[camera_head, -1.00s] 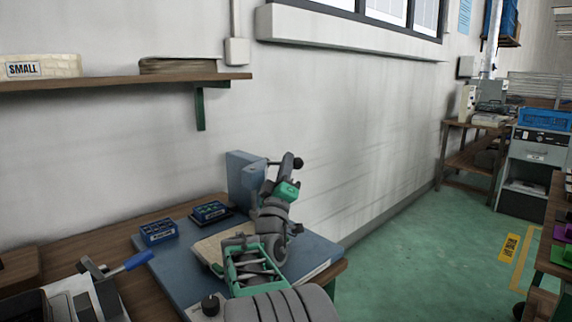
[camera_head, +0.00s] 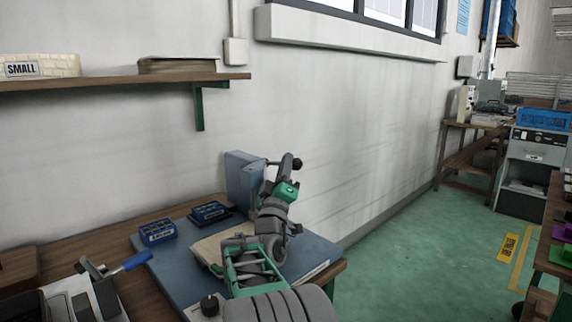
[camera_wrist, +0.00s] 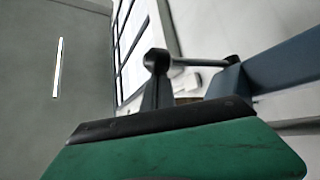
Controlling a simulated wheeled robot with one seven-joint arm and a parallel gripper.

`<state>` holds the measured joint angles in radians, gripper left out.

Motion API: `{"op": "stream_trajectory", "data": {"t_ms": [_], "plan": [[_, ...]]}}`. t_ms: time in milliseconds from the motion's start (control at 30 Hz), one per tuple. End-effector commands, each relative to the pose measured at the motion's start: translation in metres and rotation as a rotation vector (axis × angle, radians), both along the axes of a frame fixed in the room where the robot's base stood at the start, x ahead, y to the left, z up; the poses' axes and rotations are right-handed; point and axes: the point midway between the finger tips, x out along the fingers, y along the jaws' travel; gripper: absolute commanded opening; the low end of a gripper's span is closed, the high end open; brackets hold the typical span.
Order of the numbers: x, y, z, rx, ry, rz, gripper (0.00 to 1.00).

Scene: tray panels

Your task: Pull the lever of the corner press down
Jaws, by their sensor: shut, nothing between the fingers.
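The corner press (camera_head: 243,182) is a blue-grey upright body at the back corner of the bench, against the wall. Its lever is a thin rod reaching right from near its top to a dark round knob (camera_head: 298,163). In the wrist view the rod (camera_wrist: 205,62) runs from the blue press arm (camera_wrist: 285,62) left to the knob (camera_wrist: 156,61). My gripper (camera_head: 288,163) is shut and empty, pointing up beside the knob. In the wrist view its grey fingers (camera_wrist: 156,92) stand just below the knob in the picture; whether they touch it I cannot tell.
Two small blue boxes (camera_head: 157,232) (camera_head: 210,211) sit on the blue-grey mat left of my arm. A device with a blue handle (camera_head: 138,260) stands at front left. A shelf (camera_head: 120,80) is on the wall above. Open green floor (camera_head: 420,250) lies right of the bench.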

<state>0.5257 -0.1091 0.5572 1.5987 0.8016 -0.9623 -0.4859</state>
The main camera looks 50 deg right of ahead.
Motion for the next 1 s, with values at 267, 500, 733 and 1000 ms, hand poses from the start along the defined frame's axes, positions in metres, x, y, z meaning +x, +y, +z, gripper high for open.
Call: {"op": "stream_trajectory", "data": {"t_ms": [267, 500, 733, 1000], "plan": [[-0.001, -0.001, -0.002, 0.002, 0.003, -0.004, 0.00], [-0.011, 0.019, -0.024, -0.001, 0.000, 0.001, 0.00], [-0.037, 0.066, -0.034, -0.002, -0.003, 0.006, 0.00], [-0.069, 0.121, -0.033, -0.001, -0.003, 0.007, 0.00]]}}
